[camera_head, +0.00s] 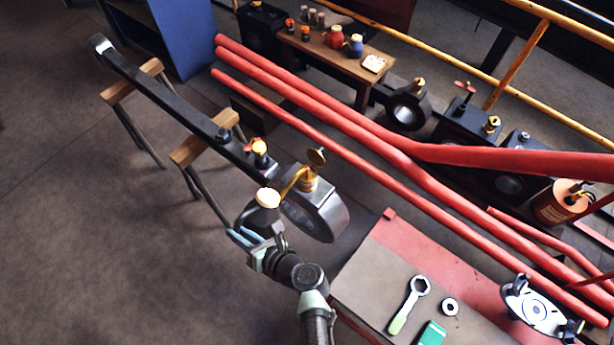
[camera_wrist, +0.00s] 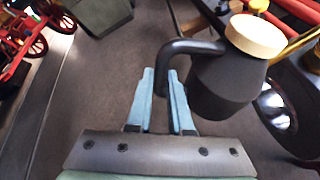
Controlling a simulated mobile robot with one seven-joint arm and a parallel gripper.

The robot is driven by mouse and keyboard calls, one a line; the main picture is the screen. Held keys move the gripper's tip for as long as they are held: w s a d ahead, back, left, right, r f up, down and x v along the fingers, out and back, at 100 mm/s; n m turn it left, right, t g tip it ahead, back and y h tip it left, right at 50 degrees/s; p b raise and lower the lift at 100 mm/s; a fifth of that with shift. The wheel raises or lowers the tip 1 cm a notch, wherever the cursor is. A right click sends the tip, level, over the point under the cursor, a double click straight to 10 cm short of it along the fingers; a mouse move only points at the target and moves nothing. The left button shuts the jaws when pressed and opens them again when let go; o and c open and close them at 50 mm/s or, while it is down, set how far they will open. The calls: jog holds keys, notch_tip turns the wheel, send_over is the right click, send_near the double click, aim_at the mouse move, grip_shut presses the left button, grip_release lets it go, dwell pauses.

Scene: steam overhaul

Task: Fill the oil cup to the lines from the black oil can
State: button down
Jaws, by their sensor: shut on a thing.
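The black oil can (camera_head: 262,217) has a cream lid and a thin brass spout that rises to the right. In the wrist view the can (camera_wrist: 222,88) shows its dark body, pale lid and curved handle. My gripper (camera_head: 243,238) is shut on this handle; its pale blue fingers (camera_wrist: 160,90) lie on either side of it. The can looks about upright, held beside the big rod end. The brass oil cup (camera_head: 309,182) stands on the rod end, its cap tilted up. The spout tip is at or near the cup's mouth; contact, lines and oil level cannot be made out.
The dark rod (camera_head: 170,95) lies on wooden trestles (camera_head: 205,146), with another small brass cup (camera_head: 260,148) along it. Long red pipes (camera_head: 350,140) run behind the rod end (camera_head: 325,217). A bench at lower right holds a spanner (camera_head: 410,303). The floor at left is clear.

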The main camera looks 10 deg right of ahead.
jog(key=shift+w+d+r+p, duration=0.1)
jog(key=shift+r+p, duration=0.4)
jog(key=shift+r, duration=0.15)
dwell(2.2)
notch_tip(320, 180, down, 11)
jog(key=n+t+h+b, duration=0.2)
jog(key=n+b, duration=0.2)
jog(key=b, duration=1)
jog(key=shift+w+d+r, duration=0.15)
jog(key=shift+w+d, duration=0.1)
jog(key=shift+d, duration=0.15)
jog(key=shift+r, duration=0.1)
jog(key=shift+s, duration=0.1)
